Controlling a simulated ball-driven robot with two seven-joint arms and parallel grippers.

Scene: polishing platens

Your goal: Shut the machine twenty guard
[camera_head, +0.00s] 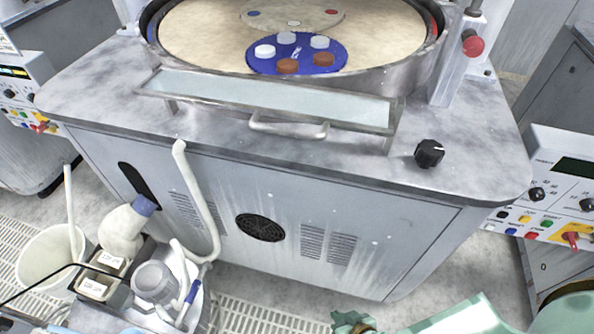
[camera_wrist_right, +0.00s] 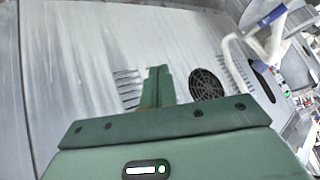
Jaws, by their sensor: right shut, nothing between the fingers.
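The guard (camera_head: 265,92) is a clear panel in a metal frame, in front of the round polishing platen in the head view. A bar handle (camera_head: 290,128) sits at its front edge over the grey machine top. No machine number is readable. My right gripper (camera_head: 352,322) is low at the bottom edge of the head view, well below the handle and apart from it. In the right wrist view its green fingers (camera_wrist_right: 157,87) are together and empty, facing the cabinet front. My left gripper is not in view.
The platen (camera_head: 200,40) carries a blue disc (camera_head: 300,62) with several pucks. A black knob (camera_head: 429,153) and a red button (camera_head: 473,44) are at the right. A hose (camera_head: 196,195), bottles and a bucket (camera_head: 45,262) crowd the lower left.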

